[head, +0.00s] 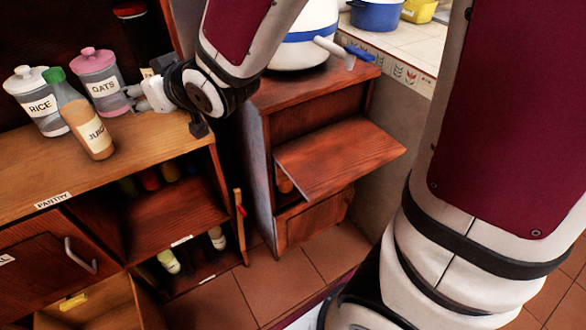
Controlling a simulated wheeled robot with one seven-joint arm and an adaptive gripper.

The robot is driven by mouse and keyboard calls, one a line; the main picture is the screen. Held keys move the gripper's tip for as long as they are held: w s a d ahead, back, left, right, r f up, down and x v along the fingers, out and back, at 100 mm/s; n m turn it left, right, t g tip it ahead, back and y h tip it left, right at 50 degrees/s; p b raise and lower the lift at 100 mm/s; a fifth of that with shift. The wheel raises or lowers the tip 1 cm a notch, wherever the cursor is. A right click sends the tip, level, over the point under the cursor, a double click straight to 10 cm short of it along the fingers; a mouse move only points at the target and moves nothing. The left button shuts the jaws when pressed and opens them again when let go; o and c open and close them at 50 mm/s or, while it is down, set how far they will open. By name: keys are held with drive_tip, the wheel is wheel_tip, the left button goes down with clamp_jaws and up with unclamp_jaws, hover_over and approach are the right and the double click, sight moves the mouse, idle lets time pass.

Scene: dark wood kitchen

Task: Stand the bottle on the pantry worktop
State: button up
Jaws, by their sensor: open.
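The juice bottle (85,122), orange with a green cap and a JUICE label, stands on the pantry worktop (150,140) near its front edge. It leans in the picture much as the jars behind it do, so it looks upright. My gripper (131,98) is open and empty to the right of the bottle, with a gap between them. Its fingers point left, close to the OATS jar (98,80); I cannot tell whether they touch it. The bottle's whole front is visible.
The RICE jar (40,103) stands behind and left of the bottle. Shelves with several bottles lie below the worktop. A lower cabinet with an open flap (335,155) stands to the right, carrying a white and blue container (300,35). The worktop's front left is clear.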

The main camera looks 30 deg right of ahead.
drive_tip(key=s+d+f+m+g+h, duration=0.1)
drive_tip(key=s+d+g+h, duration=0.15)
drive_tip(key=s+d, duration=0.4)
drive_tip(key=s+d+m+g+h, duration=0.15)
drive_tip(key=s+d+g, duration=0.25)
drive_tip(key=s, duration=0.6)
drive_tip(key=s+d+g, duration=0.2)
drive_tip(key=s+g, duration=0.3)
drive_tip(key=s, duration=1.5)
drive_tip(key=shift+d+f+m, duration=0.15)
drive_tip(key=shift+d+m, duration=0.1)
drive_tip(key=shift+m, duration=0.2)
drive_tip(key=shift+g, duration=0.25)
